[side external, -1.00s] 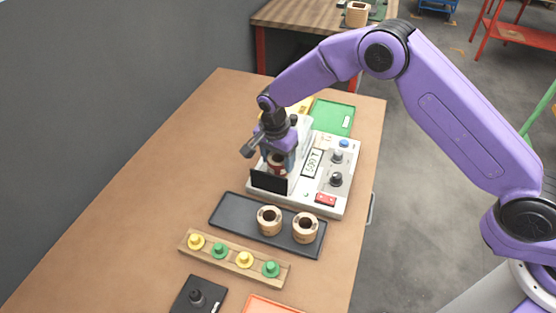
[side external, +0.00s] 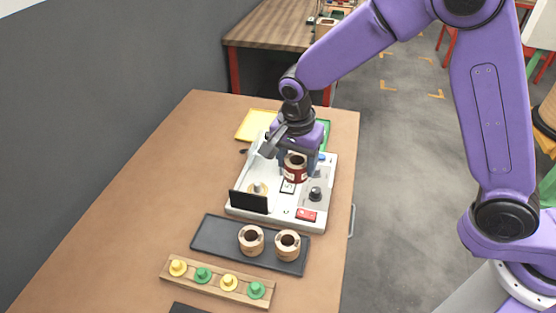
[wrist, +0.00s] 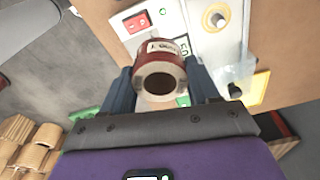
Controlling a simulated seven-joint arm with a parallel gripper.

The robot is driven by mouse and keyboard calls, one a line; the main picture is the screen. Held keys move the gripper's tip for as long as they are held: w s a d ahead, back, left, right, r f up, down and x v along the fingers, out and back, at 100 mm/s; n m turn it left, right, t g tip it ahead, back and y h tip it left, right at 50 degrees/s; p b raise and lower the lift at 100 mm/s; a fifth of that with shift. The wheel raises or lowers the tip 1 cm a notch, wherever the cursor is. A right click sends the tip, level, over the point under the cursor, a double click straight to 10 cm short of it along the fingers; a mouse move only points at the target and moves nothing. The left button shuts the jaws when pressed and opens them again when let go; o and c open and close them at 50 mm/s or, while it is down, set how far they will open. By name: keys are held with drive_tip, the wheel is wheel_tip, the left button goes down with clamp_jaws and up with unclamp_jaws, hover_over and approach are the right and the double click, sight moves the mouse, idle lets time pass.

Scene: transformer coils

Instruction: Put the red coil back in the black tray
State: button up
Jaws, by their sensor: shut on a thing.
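The red coil (side external: 295,172), a dark red ring with pale ends and a white label, is held in my gripper (side external: 297,163) above the white test machine (side external: 275,215). The wrist view shows the red coil (wrist: 158,72) between the two fingers of my gripper (wrist: 160,85), its open bore facing the camera. The black tray (side external: 213,233) lies in front of the machine.
The machine has a post (side external: 257,188), an upright black panel (side external: 248,202), a black knob (side external: 315,194) and a red switch (side external: 305,215). A wooden rack (side external: 215,284) with yellow and green pegs lies in front of the tray. A yellow tray (side external: 256,124) lies behind. The table's left side is clear.

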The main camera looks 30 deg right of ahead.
drive_tip(key=shift+s+d+r, duration=0.3)
drive_tip(key=shift+s, duration=0.25)
drive_tip(key=shift+s+d+r, duration=0.25)
drive_tip(key=shift+s, duration=0.25)
drive_tip(key=shift+s+a, duration=0.15)
drive_tip(key=shift+a, duration=0.05)
drive_tip(key=s+a+f+n, duration=0.25)
drive_tip(key=a+n, duration=0.25)
drive_tip(key=a, duration=0.6)
drive_tip(key=shift+y, duration=0.3)
drive_tip(key=w+a+f, duration=0.8)
drive_tip(key=shift+w+a, duration=0.1)
drive_tip(key=shift+a, duration=0.3)
drive_tip(key=shift+w+a+f, duration=0.45)
drive_tip(key=shift+f, duration=1.85)
